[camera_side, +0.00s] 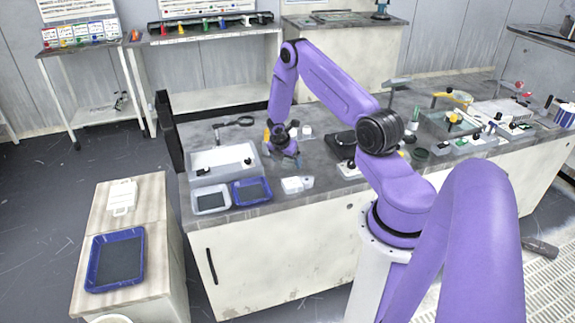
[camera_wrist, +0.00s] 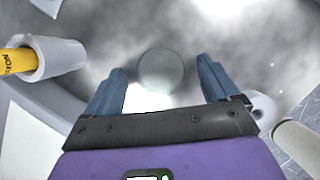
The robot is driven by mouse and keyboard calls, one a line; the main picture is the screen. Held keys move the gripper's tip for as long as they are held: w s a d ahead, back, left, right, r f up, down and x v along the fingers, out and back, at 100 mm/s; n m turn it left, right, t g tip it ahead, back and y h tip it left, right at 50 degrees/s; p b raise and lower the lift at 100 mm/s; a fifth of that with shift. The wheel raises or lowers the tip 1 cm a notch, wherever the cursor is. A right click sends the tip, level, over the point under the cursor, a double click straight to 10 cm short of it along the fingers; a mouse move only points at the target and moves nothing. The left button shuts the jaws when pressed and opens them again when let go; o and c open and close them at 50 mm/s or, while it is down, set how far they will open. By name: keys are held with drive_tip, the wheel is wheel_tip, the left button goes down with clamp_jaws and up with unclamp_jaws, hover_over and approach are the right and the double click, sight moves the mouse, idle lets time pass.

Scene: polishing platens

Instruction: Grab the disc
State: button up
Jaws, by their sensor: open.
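The disc (camera_wrist: 161,69) is a small, round, grey-green, glassy piece in the wrist view. It lies on a grey, mottled, shiny surface. My gripper (camera_wrist: 163,78) is open, with one blue finger on each side of the disc. Gaps show between the disc and both fingers, so neither appears to touch it. The height of the fingertips above the surface is hard to judge. In the side view my gripper (camera_side: 288,158) is low over the grey bench; the disc cannot be made out there.
A grey holder with a yellow item (camera_wrist: 22,61) stands left in the wrist view; a pale cylinder (camera_wrist: 297,147) is at lower right. In the side view, a white tray unit (camera_side: 222,160), a blue tray (camera_side: 252,191) and white blocks (camera_side: 297,185) are near my gripper.

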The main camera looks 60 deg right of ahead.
drive_tip(key=shift+f, duration=0.1)
drive_tip(key=c, duration=1.2)
